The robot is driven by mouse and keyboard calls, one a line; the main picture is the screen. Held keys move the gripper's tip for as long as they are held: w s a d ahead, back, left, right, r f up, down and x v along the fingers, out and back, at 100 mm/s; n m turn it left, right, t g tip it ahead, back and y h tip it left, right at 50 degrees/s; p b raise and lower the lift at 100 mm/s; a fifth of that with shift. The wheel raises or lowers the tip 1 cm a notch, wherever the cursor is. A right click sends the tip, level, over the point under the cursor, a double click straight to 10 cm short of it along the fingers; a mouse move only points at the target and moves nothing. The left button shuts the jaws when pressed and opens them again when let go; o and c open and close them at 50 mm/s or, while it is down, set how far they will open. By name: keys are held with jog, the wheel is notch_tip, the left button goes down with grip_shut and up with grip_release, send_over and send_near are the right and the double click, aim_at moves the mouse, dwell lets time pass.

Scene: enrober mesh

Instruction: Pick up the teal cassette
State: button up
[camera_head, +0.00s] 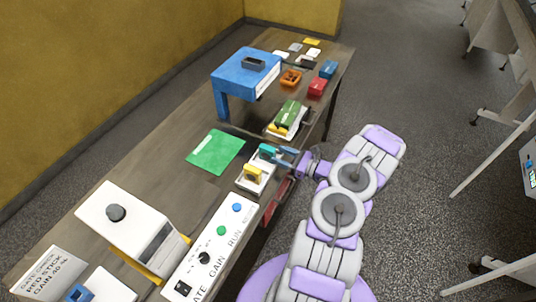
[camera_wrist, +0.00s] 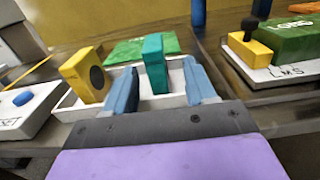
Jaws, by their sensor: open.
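The teal cassette (camera_wrist: 155,62) stands upright in a white tray (camera_wrist: 180,99), between the two blue fingers of my gripper (camera_wrist: 161,86) in the wrist view. The fingers are open, with a gap on each side of the cassette. In the head view the teal cassette (camera_head: 267,150) shows at the tip of my gripper (camera_head: 279,156), at the table's right edge. A yellow block with a dark round spot (camera_wrist: 88,74) stands in the same tray, left of the left finger.
A green mat (camera_head: 215,152) lies flat behind the tray. A white board with a green box (camera_head: 288,114) stands to the right in the wrist view. A blue frame (camera_head: 245,72), a white machine (camera_head: 127,222) and a button panel (camera_head: 212,246) share the table.

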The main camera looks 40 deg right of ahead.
aim_at(267, 150)
jog(key=x, duration=0.5)
jog(key=shift+s+a+r+b, duration=0.15)
jog(key=shift+a+b, duration=0.1)
jog(key=shift+b, duration=0.1)
jog(key=shift+w+a, duration=0.2)
jog(key=shift+w, duration=0.4)
jog(key=shift+c, duration=0.2)
grip_shut()
